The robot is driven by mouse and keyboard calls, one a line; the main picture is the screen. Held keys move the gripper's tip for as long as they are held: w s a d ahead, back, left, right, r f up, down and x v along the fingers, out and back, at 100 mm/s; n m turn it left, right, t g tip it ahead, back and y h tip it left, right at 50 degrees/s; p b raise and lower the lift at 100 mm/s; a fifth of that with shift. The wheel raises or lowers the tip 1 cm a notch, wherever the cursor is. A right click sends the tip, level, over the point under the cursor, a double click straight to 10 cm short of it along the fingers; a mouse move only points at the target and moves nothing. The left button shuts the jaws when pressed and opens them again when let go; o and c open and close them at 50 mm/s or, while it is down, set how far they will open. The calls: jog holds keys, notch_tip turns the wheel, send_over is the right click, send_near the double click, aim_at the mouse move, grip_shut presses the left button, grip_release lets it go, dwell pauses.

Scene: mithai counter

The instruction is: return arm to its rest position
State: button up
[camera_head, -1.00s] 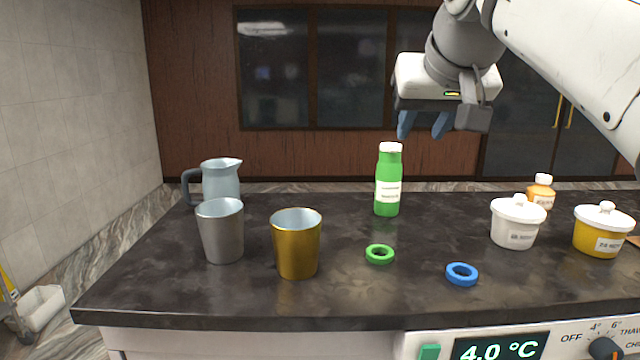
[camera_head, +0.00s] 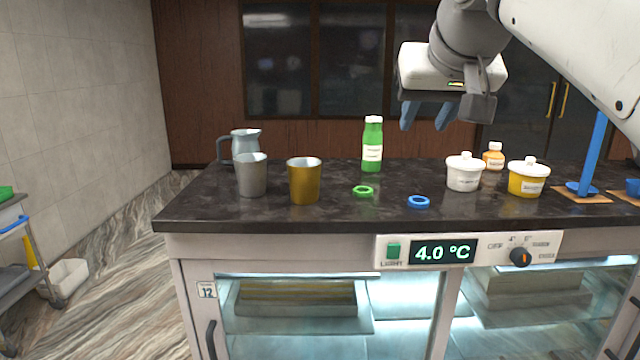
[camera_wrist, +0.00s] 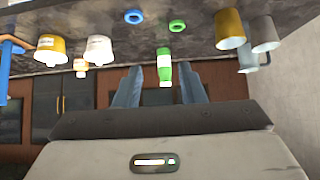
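My gripper (camera_head: 426,116) hangs at the upper right in the head view, raised above the counter with its blue fingers pointing down. In the wrist view the two fingers (camera_wrist: 163,88) are spread apart with nothing held between them. A green bottle (camera_head: 372,146) stands upright on the dark counter (camera_head: 300,214), left of and beyond the gripper in the head view; it shows between the fingers in the wrist view (camera_wrist: 164,70), at a distance. My white arm comes in from the upper right.
On the counter stand a grey jug (camera_head: 245,142), a grey cup (camera_head: 252,176), a gold cup (camera_head: 304,182), a green ring (camera_head: 363,191), a blue ring (camera_head: 418,202), a white pot (camera_head: 464,174), a yellow pot (camera_head: 527,180), an orange bottle (camera_head: 493,157) and a blue stand (camera_head: 592,150).

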jog(key=s+f+g, duration=0.2)
jog(key=s+f, duration=0.2)
jog(key=f, duration=0.9)
jog(key=s+f+g, duration=0.2)
jog(key=s+f, duration=0.2)
jog(key=f, duration=0.9)
jog(key=s+f+g, duration=0.2)
jog(key=s+f, duration=0.3)
jog(key=f, duration=0.8)
jog(key=shift+d+p, duration=0.2)
jog(key=shift+p, duration=0.15)
